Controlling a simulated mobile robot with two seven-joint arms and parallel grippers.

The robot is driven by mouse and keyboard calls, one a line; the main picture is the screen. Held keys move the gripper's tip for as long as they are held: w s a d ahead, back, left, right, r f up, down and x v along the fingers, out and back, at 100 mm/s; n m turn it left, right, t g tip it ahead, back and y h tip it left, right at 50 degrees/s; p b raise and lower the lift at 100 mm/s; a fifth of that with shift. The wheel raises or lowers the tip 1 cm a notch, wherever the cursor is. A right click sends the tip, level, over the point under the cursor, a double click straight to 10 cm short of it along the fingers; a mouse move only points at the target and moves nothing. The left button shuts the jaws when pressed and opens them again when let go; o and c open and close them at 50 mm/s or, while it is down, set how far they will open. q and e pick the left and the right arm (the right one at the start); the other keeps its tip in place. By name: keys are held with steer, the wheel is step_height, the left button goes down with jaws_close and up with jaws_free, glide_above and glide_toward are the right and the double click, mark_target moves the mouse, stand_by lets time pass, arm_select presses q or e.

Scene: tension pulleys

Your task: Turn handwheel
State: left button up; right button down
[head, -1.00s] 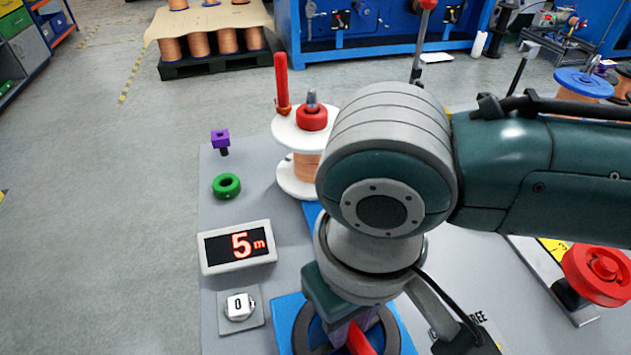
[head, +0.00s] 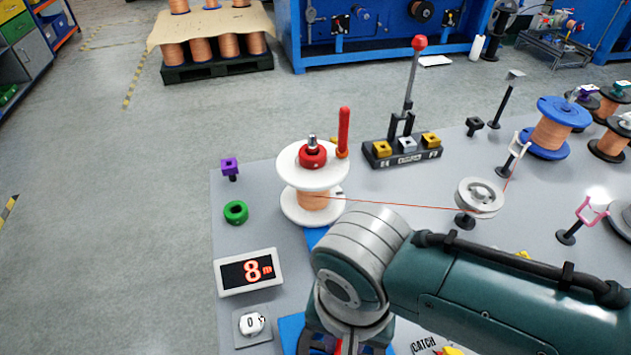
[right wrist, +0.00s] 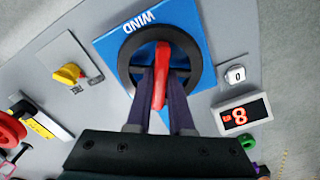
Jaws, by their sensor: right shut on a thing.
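The dark handwheel (right wrist: 127,68) sits on a blue plate marked WIND (right wrist: 195,22) in the right wrist view. A red handle bar (right wrist: 163,60) crosses the wheel. My right gripper (right wrist: 160,88) is shut on this red bar, one finger on each side. In the head view my right arm hides most of the wheel, with part of the blue plate (head: 290,328) showing. A display (head: 249,271) reads 8 m. A white-flanged copper spool (head: 314,190) with an upright red peg (head: 344,132) stands behind. My left gripper is not in view.
A thin red line runs from the spool to a grey pulley (head: 480,197). A lever stand (head: 402,150) is behind it. A green ring (head: 236,212), a purple-topped post (head: 230,168) and a small counter (head: 252,324) reading 0 are at left. A yellow knob (right wrist: 68,74) is near the plate.

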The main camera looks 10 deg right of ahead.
steer(key=shift+m+p, duration=0.75)
steer(key=shift+m, duration=1.25)
steer(key=c, duration=0.8)
jaws_free()
step_height(320, 180, up, 9)
steer(key=p, duration=0.5)
steer(key=shift+r, duration=0.5)
